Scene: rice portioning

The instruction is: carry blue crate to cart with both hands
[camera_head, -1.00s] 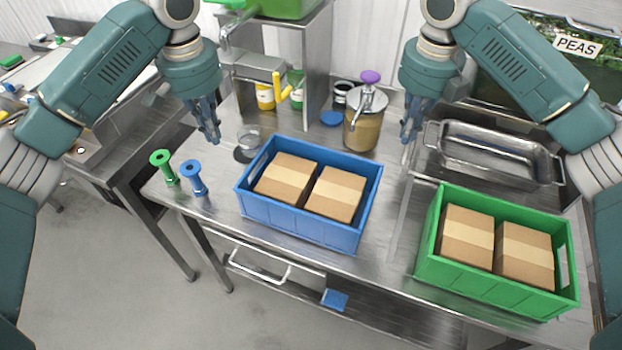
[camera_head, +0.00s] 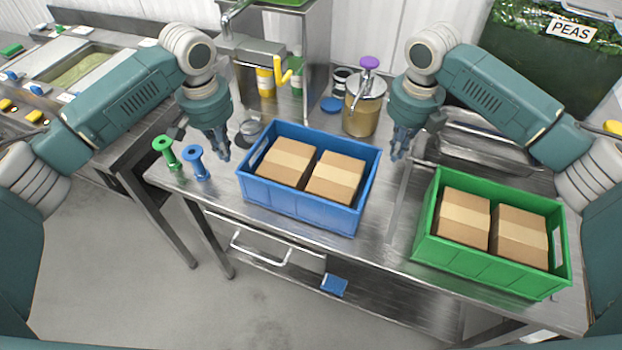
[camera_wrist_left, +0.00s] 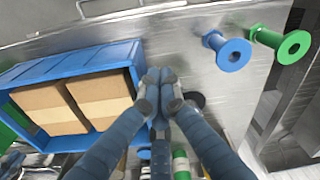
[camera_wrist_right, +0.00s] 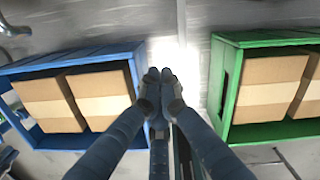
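The blue crate (camera_head: 300,208) stands on the steel table with two cardboard boxes in it. It also shows in the left wrist view (camera_wrist_left: 70,66) and in the right wrist view (camera_wrist_right: 75,59). My left gripper (camera_head: 224,157) hangs just left of the crate's left end, apart from it. My right gripper (camera_head: 397,156) hangs just right of its right end, between the blue and green crates. In the wrist views the fingers of my left gripper (camera_wrist_left: 160,90) and right gripper (camera_wrist_right: 160,82) are drawn together, with nothing between them. No cart can be made out.
A green crate (camera_head: 485,272) with two boxes stands to the right. A green spool (camera_head: 167,152) and a blue spool (camera_head: 196,162) stand left of the blue crate. A pump jar (camera_head: 361,115) and a dispenser stand behind it.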

